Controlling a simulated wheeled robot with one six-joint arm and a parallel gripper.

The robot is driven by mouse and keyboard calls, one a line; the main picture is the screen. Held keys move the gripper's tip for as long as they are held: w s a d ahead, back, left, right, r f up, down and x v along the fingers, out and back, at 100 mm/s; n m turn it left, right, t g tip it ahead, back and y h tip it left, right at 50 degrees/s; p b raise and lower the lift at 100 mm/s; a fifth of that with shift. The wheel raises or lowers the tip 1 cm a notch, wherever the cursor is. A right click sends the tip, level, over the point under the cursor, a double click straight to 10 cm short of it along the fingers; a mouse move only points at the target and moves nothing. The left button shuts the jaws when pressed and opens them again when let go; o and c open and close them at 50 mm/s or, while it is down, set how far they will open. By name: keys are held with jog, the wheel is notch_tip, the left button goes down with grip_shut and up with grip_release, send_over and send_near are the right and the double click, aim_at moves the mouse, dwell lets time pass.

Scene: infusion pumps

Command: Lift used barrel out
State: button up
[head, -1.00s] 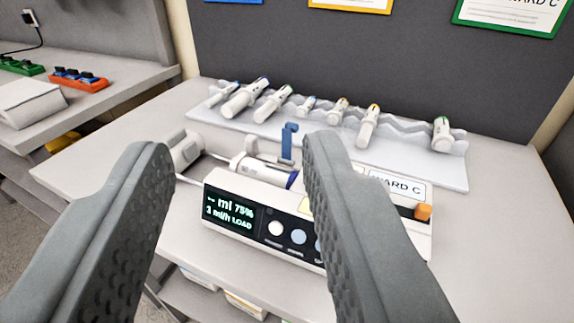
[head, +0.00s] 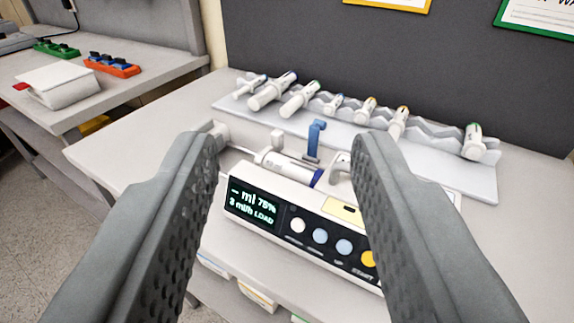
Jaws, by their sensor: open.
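The used barrel (head: 283,165) is a white cylinder with a dark blue band at its right end. It lies along the top of the white infusion pump (head: 330,207), behind the display panel. A blue clamp lever (head: 315,138) stands upright behind the barrel. The right finger hides the pump's right part.
A pale rack (head: 455,172) behind the pump holds several capped syringes. The side table at left has a green tray (head: 57,48), an orange tray (head: 112,66) and a white box (head: 65,86). The tabletop left of the pump is clear.

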jog(key=w+n+g, duration=0.4)
jog(key=w+g, duration=0.3)
jog(key=w, duration=0.5)
jog(key=n+g+y, duration=0.1)
jog(key=n+g, duration=0.7)
jog(key=g, duration=0.4)
send_near(283, 157)
jog(key=f, duration=0.2)
jog(key=s+f, duration=0.1)
jog(key=f, duration=0.2)
jog(key=shift+d, duration=0.1)
jog(key=shift+s+a+f, duration=0.15)
jog(key=shift+a+f, duration=0.05)
jog(key=shift+f, duration=0.65)
jog(key=shift+s+a+f, duration=0.1)
jog(key=shift+a+f, duration=0.05)
jog(key=shift+f, duration=0.7)
jog(key=shift+s+a+f, duration=0.15)
jog(key=shift+a+f, duration=0.05)
jog(key=shift+f, duration=0.6)
jog(key=shift+c, duration=0.2)
jog(key=c, duration=0.5)
